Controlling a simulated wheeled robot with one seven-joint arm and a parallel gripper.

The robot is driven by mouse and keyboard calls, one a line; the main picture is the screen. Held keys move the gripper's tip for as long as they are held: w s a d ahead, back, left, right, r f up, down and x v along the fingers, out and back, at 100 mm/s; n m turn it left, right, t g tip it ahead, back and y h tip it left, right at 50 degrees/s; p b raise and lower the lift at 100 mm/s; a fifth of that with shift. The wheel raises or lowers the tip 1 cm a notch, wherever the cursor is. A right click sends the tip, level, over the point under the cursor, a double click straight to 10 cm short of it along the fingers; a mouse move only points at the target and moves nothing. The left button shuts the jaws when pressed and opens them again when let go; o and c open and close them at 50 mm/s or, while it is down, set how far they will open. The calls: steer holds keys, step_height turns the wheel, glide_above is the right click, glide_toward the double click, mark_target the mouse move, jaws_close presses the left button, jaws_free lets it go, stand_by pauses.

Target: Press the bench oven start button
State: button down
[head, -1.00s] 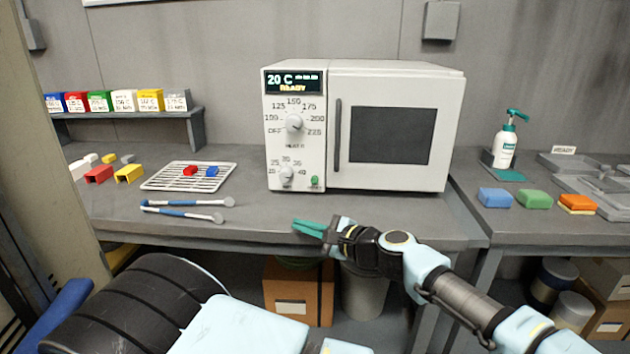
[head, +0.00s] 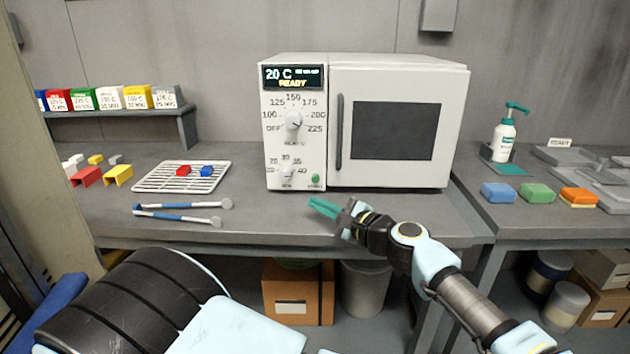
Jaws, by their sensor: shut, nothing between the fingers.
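The bench oven (head: 395,172) is a white box on the bench, with its door shut and its display (head: 292,77) reading 20 C and READY. The start button (head: 315,180) is a small green knob low on the control panel, right of the lower dial (head: 287,170). My gripper (head: 318,207), with green fingers, is shut and empty. It hovers in front of the oven, just below the button in the picture, with the fingertips pointing left. A gap shows between the fingers and the button. The button is not covered.
A wire rack (head: 182,177) with a red and a blue piece lies left of the oven. Blue-handled tongs (head: 178,215) lie in front of it. A side bench at right holds a pump bottle (head: 503,140) and coloured blocks (head: 537,195). The bench before the oven is clear.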

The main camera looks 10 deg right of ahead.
steer(key=shift+w+d, duration=0.25)
steer(key=shift+w, duration=1)
steer(key=shift+w+d, duration=0.2)
steer(key=shift+w, duration=1)
steer(key=shift+w+d, duration=0.25)
steer(key=shift+w, duration=1)
steer(key=shift+w, duration=0.15)
steer(key=shift+w, duration=0.25)
steer(key=shift+w+d, duration=0.15)
steer(key=shift+w, duration=0.3)
steer(key=shift+s, duration=0.9)
steer(key=shift+s, duration=0.1)
steer(key=shift+s+a+p, duration=0.15)
steer(key=shift+s+a, duration=0.05)
steer(key=shift+s, duration=0.6)
steer(key=shift+s+a+p, duration=0.1)
steer(key=shift+s+a, duration=0.1)
steer(key=shift+s, duration=0.55)
steer(key=shift+s+a+p, duration=0.15)
steer(key=shift+s+a, duration=0.05)
steer(key=shift+s, duration=0.6)
